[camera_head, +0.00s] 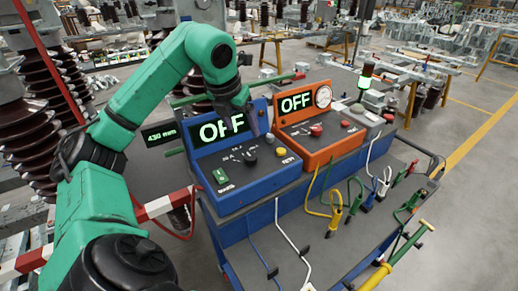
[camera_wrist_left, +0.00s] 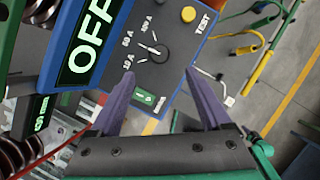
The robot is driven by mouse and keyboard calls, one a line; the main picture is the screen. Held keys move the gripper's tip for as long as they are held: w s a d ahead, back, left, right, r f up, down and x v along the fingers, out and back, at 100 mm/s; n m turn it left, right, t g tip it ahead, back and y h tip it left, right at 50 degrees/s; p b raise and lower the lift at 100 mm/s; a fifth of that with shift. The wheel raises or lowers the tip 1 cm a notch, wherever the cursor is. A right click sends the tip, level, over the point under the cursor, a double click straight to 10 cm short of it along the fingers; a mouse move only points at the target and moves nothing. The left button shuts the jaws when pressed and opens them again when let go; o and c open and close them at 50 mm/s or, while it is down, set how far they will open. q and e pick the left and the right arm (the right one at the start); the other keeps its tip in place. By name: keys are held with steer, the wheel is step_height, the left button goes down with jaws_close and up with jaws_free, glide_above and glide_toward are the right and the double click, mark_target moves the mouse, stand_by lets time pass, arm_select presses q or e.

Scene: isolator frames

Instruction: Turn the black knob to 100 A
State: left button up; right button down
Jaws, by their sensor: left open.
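The black knob (camera_head: 250,160) sits on the sloped front panel of a blue box (camera_head: 225,178) whose display reads OFF. In the left wrist view the knob (camera_wrist_left: 154,50) is ringed by printed ampere marks, including one that looks like 100 A; its exact setting is hard to read. A yellow TEST button (camera_wrist_left: 189,14) and a green switch (camera_wrist_left: 144,99) flank it. My left gripper (camera_wrist_left: 160,77) is open, its two purple fingers apart, with nothing between them and the knob beyond the tips. In the head view the gripper (camera_head: 251,122) hangs above the blue box, apart from the knob.
An orange box (camera_head: 318,148) with a red knob and a gauge stands right of the blue box. Coloured cables and clamps (camera_head: 335,212) lie on the grey bench top. A red-and-white bar (camera_head: 165,203) crosses at the left.

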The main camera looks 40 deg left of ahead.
mark_target(251, 156)
arm_select(q)
steer(key=x, duration=1.2)
steer(key=shift+a+f+p, duration=0.1)
steer(key=shift+f+p, duration=0.25)
steer(key=shift+f, duration=0.1)
steer(key=shift+s+f, duration=0.1)
steer(key=shift+f, duration=0.25)
jaws_close()
arm_select(e)
steer(key=s, duration=0.3)
steer(key=shift+r, duration=0.1)
